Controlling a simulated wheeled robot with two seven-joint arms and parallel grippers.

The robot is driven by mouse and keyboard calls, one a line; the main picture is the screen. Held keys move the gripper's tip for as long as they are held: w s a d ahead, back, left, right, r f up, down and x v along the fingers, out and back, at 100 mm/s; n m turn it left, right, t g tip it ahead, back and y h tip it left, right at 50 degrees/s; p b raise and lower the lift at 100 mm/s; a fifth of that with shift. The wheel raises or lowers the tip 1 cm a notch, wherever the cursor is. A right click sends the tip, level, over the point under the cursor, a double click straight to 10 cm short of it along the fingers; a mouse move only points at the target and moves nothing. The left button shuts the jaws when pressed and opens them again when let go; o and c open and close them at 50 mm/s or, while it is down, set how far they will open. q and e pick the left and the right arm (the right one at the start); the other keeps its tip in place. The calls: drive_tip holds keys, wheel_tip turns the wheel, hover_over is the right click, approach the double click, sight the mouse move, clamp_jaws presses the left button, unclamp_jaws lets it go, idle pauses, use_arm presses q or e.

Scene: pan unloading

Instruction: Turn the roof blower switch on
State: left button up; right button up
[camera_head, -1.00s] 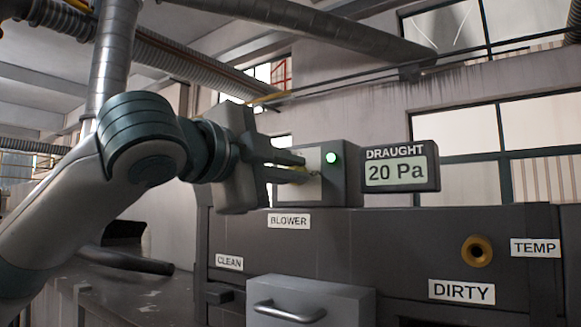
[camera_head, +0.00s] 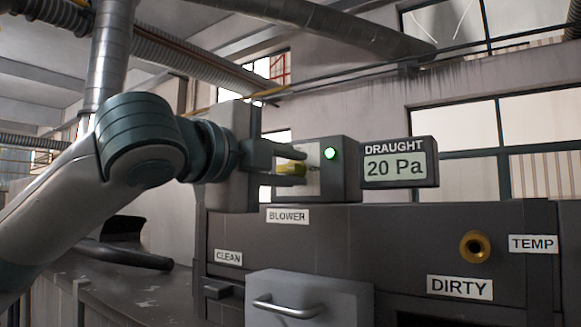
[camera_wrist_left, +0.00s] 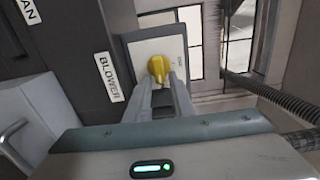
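The blower switch is a yellow knob (camera_head: 292,169) on the pale front plate of a grey box (camera_head: 347,172), above the BLOWER label (camera_head: 288,216). A green lamp (camera_head: 330,154) on the box is lit. My left gripper (camera_head: 298,169) is at the knob, its two fingers apart with a gap showing, one above and one below the knob. In the left wrist view the yellow knob (camera_wrist_left: 157,66) is at the fingertips, turned at an angle on its plate; whether the fingers touch it I cannot tell. My right gripper is not in view.
The DRAUGHT display (camera_head: 399,163) reads 20 Pa beside the box. Below are a dark oven body, a drawer with a handle (camera_head: 290,308), and a brass fitting (camera_head: 474,247). A ribbed hose (camera_wrist_left: 290,105) hangs on the right in the wrist view.

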use_arm(q)
drive_tip(key=shift+o, duration=0.2)
drive_tip(key=shift+s+a+b, duration=0.4)
drive_tip(key=shift+s+b, duration=0.05)
drive_tip(key=shift+s, duration=0.05)
drive_tip(key=b+v, duration=0.7)
drive_tip(key=v, duration=0.9)
drive_tip(key=shift+s, duration=0.1)
